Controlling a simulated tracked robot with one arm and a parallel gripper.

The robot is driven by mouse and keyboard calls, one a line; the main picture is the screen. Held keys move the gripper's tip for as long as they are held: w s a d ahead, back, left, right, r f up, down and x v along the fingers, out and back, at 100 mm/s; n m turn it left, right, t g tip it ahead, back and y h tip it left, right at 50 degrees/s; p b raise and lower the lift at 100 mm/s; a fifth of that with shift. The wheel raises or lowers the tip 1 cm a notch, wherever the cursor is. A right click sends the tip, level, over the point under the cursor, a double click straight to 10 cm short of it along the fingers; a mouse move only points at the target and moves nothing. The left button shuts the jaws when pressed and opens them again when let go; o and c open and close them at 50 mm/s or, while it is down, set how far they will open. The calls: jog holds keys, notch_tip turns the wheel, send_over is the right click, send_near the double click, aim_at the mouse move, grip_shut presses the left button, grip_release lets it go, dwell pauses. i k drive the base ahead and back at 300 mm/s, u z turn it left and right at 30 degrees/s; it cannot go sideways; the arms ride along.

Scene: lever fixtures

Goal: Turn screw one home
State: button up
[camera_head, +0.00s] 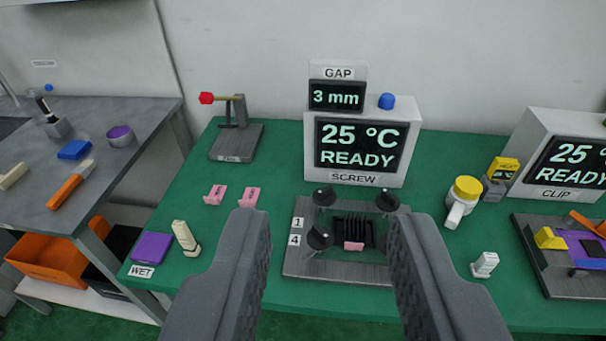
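The screw fixture (292,268) is a grey ribbed plate on the green table, below the display marked SCREW. Black screw knobs stand at its upper left (324,196), upper right (387,200) and lower left (320,238). Labels 1 (297,222) and 4 (294,240) are at its left edge; label 1 is the upper one. A black finned block (352,230) with a pink piece (354,246) sits between the knobs. My gripper (330,217) is open and empty, its fingers either side of the fixture in the picture. The lower right corner is hidden by my right finger.
The screw display (359,145) reads 25 °C READY; the gap display (337,97) reads 3 mm. Pink pieces (250,196), a lever stand (238,140), a yellow-capped tool (463,200) and a small white block (485,264) stand around the fixture. The clip fixture (565,278) is at right.

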aim_at(324, 197)
jog(key=u, duration=0.25)
jog(key=i, duration=1.05)
jog(key=z, duration=0.4)
